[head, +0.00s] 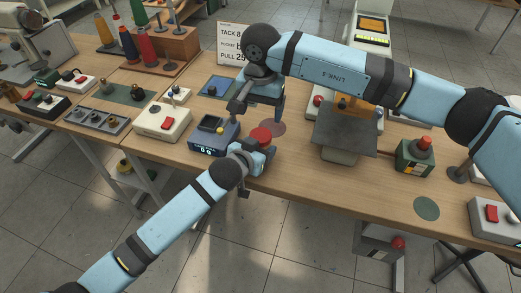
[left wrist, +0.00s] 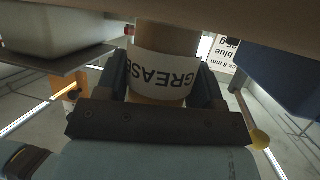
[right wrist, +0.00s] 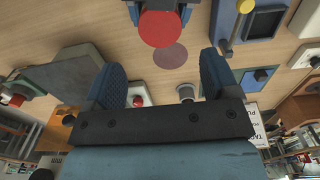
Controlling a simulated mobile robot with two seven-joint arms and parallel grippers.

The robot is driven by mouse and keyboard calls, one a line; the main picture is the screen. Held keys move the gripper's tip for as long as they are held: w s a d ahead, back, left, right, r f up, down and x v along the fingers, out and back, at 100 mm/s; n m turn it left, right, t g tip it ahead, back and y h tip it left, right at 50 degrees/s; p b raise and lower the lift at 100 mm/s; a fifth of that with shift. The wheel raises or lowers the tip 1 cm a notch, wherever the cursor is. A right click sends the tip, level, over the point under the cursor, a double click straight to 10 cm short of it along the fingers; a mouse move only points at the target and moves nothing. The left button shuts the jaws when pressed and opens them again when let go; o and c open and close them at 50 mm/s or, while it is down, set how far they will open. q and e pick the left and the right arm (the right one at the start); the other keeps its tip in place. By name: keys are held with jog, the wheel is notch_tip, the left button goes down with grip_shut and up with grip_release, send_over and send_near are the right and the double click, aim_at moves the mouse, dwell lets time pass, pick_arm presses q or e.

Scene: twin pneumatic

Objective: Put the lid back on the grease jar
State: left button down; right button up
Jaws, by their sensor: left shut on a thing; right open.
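The grease jar (left wrist: 165,68) has a tan body and a white label reading GREASE, upside down in the left wrist view. My left gripper (head: 258,156) is shut around its sides, and the jar stands at the table's front edge. A round red lid (head: 262,134) shows on top of the jar; it also shows from above in the right wrist view (right wrist: 161,28). I cannot tell whether it is fully seated. My right gripper (right wrist: 165,75) is open and empty, above the table behind the jar, its fingers apart from the lid.
A flat brownish round patch (head: 274,127) lies on the table (head: 185,150) just behind the jar. A blue device with a display (head: 208,148) stands close on the left. A grey plate on a stand (head: 345,138) is to the right. A sign (head: 229,42) stands behind.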

aim_at(261, 135)
jog(key=shift+f, duration=4)
jog(key=c, duration=0.9)
jog(key=shift+m, duration=1.6)
jog(key=shift+c, duration=0.2)
jog(key=o, duration=1)
